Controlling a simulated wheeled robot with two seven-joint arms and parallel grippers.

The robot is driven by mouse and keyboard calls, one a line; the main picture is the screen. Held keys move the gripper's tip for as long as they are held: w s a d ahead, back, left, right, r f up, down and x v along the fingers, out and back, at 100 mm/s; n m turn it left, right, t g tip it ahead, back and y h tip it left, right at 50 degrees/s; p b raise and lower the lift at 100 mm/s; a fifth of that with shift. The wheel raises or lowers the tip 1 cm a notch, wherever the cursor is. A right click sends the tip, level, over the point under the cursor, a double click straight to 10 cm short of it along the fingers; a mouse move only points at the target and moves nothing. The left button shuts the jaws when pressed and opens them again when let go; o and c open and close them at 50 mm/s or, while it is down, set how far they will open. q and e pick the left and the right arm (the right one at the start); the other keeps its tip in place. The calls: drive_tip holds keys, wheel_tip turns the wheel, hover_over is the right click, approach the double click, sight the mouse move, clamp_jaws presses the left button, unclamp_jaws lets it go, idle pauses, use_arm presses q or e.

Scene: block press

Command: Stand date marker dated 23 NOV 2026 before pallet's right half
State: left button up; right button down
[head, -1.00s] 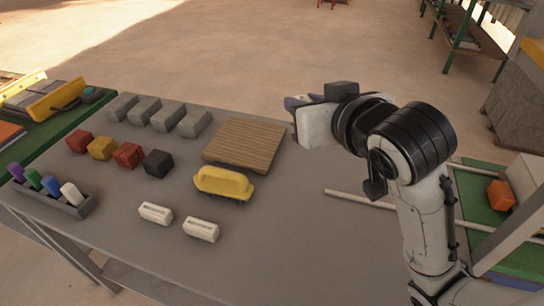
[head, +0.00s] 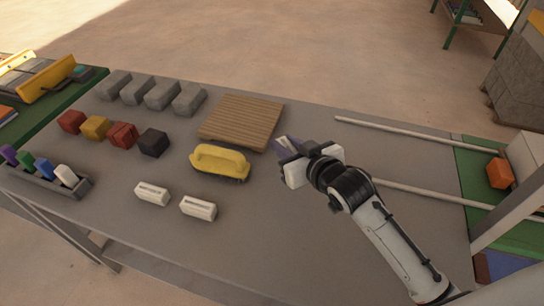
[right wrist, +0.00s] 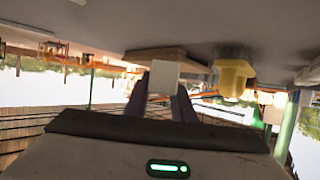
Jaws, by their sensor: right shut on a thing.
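My right gripper (head: 284,147) is at the right front corner of the wooden pallet (head: 240,122), low over the table. In the right wrist view its dark fingers (right wrist: 170,105) are shut on a small pale block (right wrist: 164,77), which looks like a date marker; no date is readable on it. The pallet (right wrist: 165,53) shows behind it there. Two white date markers lie on the table front, one on the left (head: 152,194) and one on the right (head: 198,208); their print is too small to read. My left gripper is not in view.
A yellow brush (head: 220,162) stands just in front of the pallet's left part. Grey blocks (head: 162,95), coloured cubes (head: 122,134) and a pen tray (head: 45,182) are to the left. Two pale rails (head: 415,135) run to the right.

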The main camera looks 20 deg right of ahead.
drive_tip(key=shift+f, duration=2.4)
drive_tip(key=shift+f+b, duration=0.1)
drive_tip(key=shift+b, duration=0.2)
drive_tip(key=c, duration=1.5)
unclamp_jaws()
